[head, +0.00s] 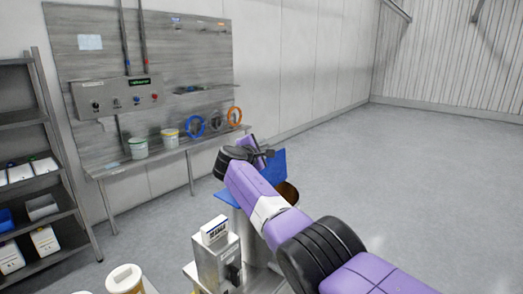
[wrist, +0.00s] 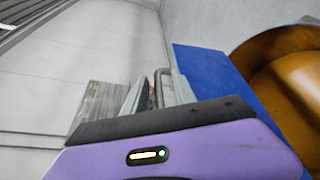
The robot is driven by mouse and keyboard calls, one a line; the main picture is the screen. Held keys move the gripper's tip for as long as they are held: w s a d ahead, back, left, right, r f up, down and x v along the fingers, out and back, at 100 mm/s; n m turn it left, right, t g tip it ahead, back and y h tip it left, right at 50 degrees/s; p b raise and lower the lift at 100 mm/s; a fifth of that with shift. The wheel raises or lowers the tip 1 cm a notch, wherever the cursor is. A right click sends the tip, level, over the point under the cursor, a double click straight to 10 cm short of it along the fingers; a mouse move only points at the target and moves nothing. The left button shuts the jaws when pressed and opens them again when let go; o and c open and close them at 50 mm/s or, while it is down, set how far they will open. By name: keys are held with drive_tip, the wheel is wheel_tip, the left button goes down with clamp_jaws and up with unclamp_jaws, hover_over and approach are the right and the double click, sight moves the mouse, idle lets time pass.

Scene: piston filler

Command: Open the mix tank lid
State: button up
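The mix tank (head: 287,193) stands behind my arm in the head view, and its copper-coloured inside is visible. That inside also fills the right of the wrist view (wrist: 285,75). A blue panel, which looks like the lid (head: 273,166), stands steeply raised beside the opening. It shows as a blue plate (wrist: 215,75) in the wrist view. My gripper (head: 262,152) is at the lid's upper left. In the wrist view its fingers (wrist: 155,95) are apart, with a thin grey bent bar (wrist: 160,75) between or just beyond them. Contact with the bar is unclear.
A blue flat part (head: 228,197) lies left of my arm. A grey control box (head: 217,257) stands in front. A wall bench (head: 160,163) holds white buckets and coloured hose rings. A shelf rack (head: 45,190) is at the left. The floor at right (head: 420,170) is clear.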

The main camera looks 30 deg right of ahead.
drive_tip(key=shift+v, duration=0.8)
drive_tip(key=v, duration=0.6)
